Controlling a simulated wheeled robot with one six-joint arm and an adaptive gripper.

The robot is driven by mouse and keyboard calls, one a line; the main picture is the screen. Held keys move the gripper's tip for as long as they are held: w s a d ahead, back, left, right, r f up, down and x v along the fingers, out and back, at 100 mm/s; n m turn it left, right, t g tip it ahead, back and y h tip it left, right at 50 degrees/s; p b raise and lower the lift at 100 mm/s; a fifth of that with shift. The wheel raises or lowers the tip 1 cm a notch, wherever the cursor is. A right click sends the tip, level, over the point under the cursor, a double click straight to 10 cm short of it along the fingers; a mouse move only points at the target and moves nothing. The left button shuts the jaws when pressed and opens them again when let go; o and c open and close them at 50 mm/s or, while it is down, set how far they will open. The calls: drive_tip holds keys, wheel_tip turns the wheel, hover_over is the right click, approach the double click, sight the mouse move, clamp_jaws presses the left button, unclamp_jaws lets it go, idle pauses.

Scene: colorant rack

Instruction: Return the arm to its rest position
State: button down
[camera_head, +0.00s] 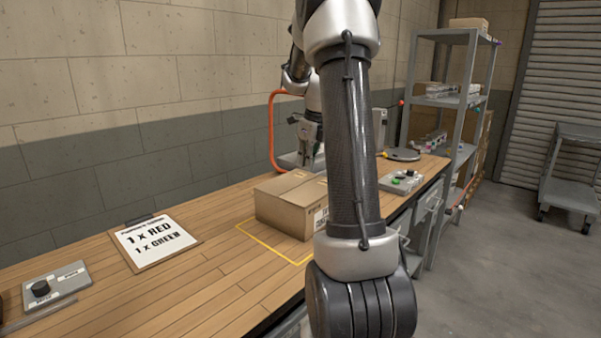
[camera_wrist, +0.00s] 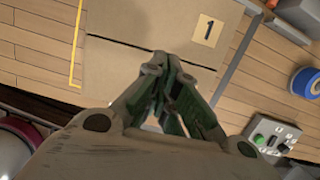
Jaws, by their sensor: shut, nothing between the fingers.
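My arm crosses the middle of the head view, in front of the workbench. My gripper (camera_head: 307,150) hangs from its far end, above and behind the cardboard box, partly covered by my arm. In the wrist view my gripper (camera_wrist: 170,68) points down over the closed box, with its fingers together and nothing between them. The cardboard box (camera_head: 284,207) sits on the bench inside a yellow outline; its top also shows in the wrist view (camera_wrist: 115,65), with a label "1".
A clipboard (camera_head: 155,243) reads "1 x RED, 1 x GREEN". A control box (camera_head: 401,182) with buttons stands right of my arm, and a knob box (camera_head: 45,287) at the front left. An orange frame (camera_head: 271,130) rises behind the cardboard box. Metal shelving (camera_head: 446,120) stands at the right.

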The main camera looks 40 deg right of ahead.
drive_tip(key=w+v, duration=0.2)
drive_tip(key=v, duration=0.7)
drive_tip(key=shift+a+r, duration=0.15)
drive_tip(key=shift+r, duration=0.2)
drive_tip(key=shift+s, duration=0.1)
drive_tip(key=s+a+f+n+t, duration=0.1)
drive_tip(key=s+a+f+n, duration=0.1)
drive_tip(key=s+a+n, duration=0.9)
drive_tip(key=s+a+f+n+t, duration=0.1)
drive_tip(key=s+a+n, duration=1)
drive_tip(key=n, duration=1.1)
drive_tip(key=shift+s+a+f+n, duration=0.15)
drive_tip(key=shift+s+f+n, duration=0.25)
drive_tip(key=shift+s, duration=1.25)
drive_tip(key=shift+f, duration=0.1)
